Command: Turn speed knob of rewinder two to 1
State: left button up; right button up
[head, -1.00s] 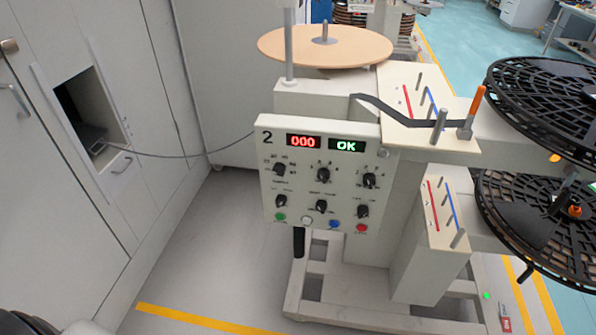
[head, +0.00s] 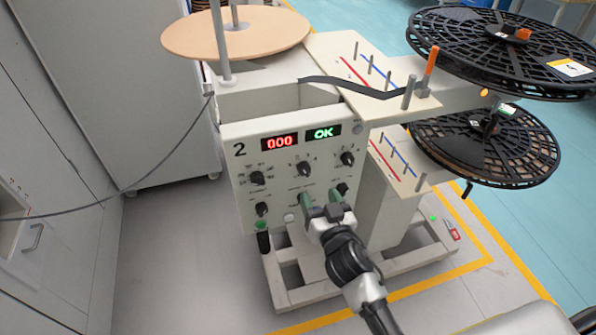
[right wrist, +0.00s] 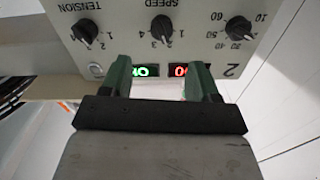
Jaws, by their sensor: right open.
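The speed knob (head: 304,168) is the dark middle knob of the upper row. In the right wrist view, where the panel appears upside down, the speed knob (right wrist: 161,28) sits beyond the fingertips, between the tension knob (right wrist: 86,32) and another knob (right wrist: 238,27). I cannot surely read its pointer. My right gripper (head: 320,198) is open and empty in front of the panel, below the speed knob in the head view. My left gripper is out of view.
Black reels (head: 503,50) stand out on the right of the machine, and a tan disc (head: 262,36) is on top. A dark strip (head: 350,88) runs across the top. A cable (head: 128,188) hangs left of the panel. Open floor (head: 165,270) lies left.

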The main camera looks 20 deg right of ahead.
aim_at(306, 173)
jog(key=w, duration=0.8)
jog(key=shift+w+a+p, duration=0.25)
jog(key=shift+w+p, duration=0.1)
jog(key=shift+p, duration=0.05)
jog(key=c, duration=0.9)
